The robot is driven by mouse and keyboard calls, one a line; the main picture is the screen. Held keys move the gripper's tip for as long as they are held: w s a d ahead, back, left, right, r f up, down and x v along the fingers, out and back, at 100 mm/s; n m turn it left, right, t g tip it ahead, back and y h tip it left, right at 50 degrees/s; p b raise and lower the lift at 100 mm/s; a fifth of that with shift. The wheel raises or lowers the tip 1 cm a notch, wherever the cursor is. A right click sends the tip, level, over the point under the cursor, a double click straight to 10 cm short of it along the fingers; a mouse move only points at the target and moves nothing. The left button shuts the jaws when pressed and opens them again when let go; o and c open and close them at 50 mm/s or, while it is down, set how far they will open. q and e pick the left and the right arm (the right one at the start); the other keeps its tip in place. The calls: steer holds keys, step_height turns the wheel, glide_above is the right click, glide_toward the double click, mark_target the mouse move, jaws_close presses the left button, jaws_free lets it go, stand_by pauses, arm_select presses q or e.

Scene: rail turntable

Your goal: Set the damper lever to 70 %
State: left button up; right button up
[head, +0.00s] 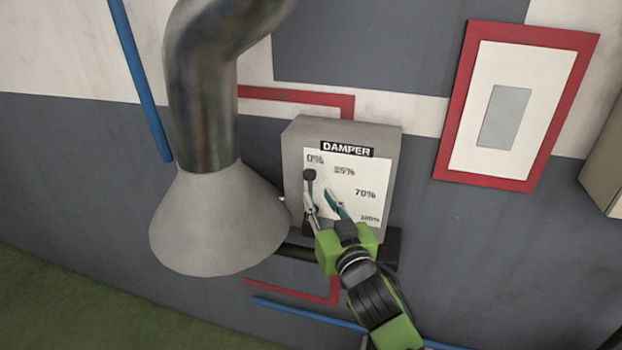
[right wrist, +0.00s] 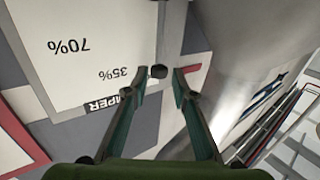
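The grey damper box (head: 292,165) is on the wall with a white scale marked 0%, 35%, 70% and 100% from upper left to lower right. The damper lever (head: 309,176) has a black knob just below the 0% mark. My right gripper (head: 318,194) is in front of the scale, its fingers spread apart near the lever. In the right wrist view the knob (right wrist: 158,71) shows in the gap between the open fingertips (right wrist: 159,82), with no visible grip on it. The lever's lower part is partly hidden by my gripper. My left gripper is not in view.
A metal duct with a wide grey hood (head: 215,225) stands close to the left of the box. A red-framed panel (head: 455,125) hangs to the right. Red and blue lines run along the wall. The wall between box and panel is clear.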

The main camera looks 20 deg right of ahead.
mark_target(310, 182)
steer(key=shift+w+p, duration=0.9)
steer(key=shift+w, duration=2.5)
